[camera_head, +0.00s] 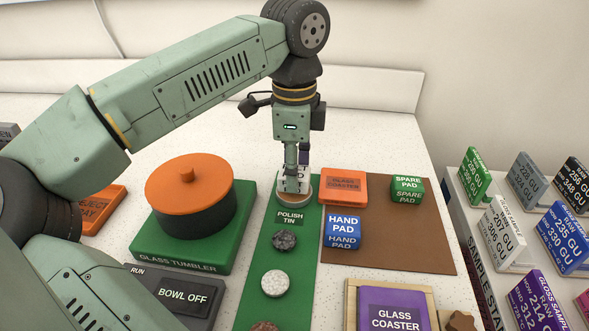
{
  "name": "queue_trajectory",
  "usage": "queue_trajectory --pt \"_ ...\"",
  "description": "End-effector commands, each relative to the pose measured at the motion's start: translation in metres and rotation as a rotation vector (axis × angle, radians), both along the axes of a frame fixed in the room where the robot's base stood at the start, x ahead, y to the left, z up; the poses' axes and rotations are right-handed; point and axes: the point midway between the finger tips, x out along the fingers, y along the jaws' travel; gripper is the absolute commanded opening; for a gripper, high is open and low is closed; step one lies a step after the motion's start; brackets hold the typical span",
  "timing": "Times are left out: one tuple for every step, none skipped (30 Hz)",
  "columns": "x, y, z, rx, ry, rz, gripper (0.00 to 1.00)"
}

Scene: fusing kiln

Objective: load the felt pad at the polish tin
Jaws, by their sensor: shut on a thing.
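My gripper (291,168) points down at the far end of the green strip (263,248). It is shut on a small white block with dark lettering, the felt pad (290,186), partly hidden by the fingers. The pad is at the polish tin (307,198), a shallow round tin with a tan rim just behind the dark green "POLISH TIN" label (290,217). The pad's lower end appears to be within the tin's rim. I cannot tell whether it touches the contents.
A lidded glass tumbler unit (190,205) stands left. Round stones (275,283) lie along the strip. A sample rack is right.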

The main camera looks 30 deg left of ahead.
Motion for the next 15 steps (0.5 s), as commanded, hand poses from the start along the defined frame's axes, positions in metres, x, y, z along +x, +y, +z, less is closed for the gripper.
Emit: queue_trajectory --pt "0.0 0.0 0.008 0.0 -0.001 0.001 0.14" --pt "0.0 0.0 0.01 0.0 -0.001 0.0 0.14" --pt "0.0 0.0 0.013 0.0 -0.001 0.0 0.14" --pt "0.0 0.0 0.016 0.0 -0.001 0.0 0.14" --pt "0.0 0.0 0.018 0.0 -0.001 0.0 0.14" --pt "0.0 0.0 0.021 0.0 -0.001 0.0 0.14" --pt "0.0 0.0 0.024 0.0 -0.001 0.0 0.14" --pt "0.0 0.0 0.026 0.0 -0.001 0.0 0.14" --pt "0.0 0.0 0.03 0.001 -0.002 0.0 0.14" --pt "0.0 0.0 0.032 0.001 -0.002 0.001 0.14" --pt "0.0 0.0 0.035 0.001 -0.002 0.001 0.14" --pt "0.0 0.0 0.038 0.001 -0.002 0.001 0.14" --pt "0.0 0.0 0.04 0.001 -0.002 0.001 0.14" --pt "0.0 0.0 0.043 0.001 -0.002 0.001 0.14" --pt "0.0 0.0 0.046 0.001 -0.002 0.001 0.14"
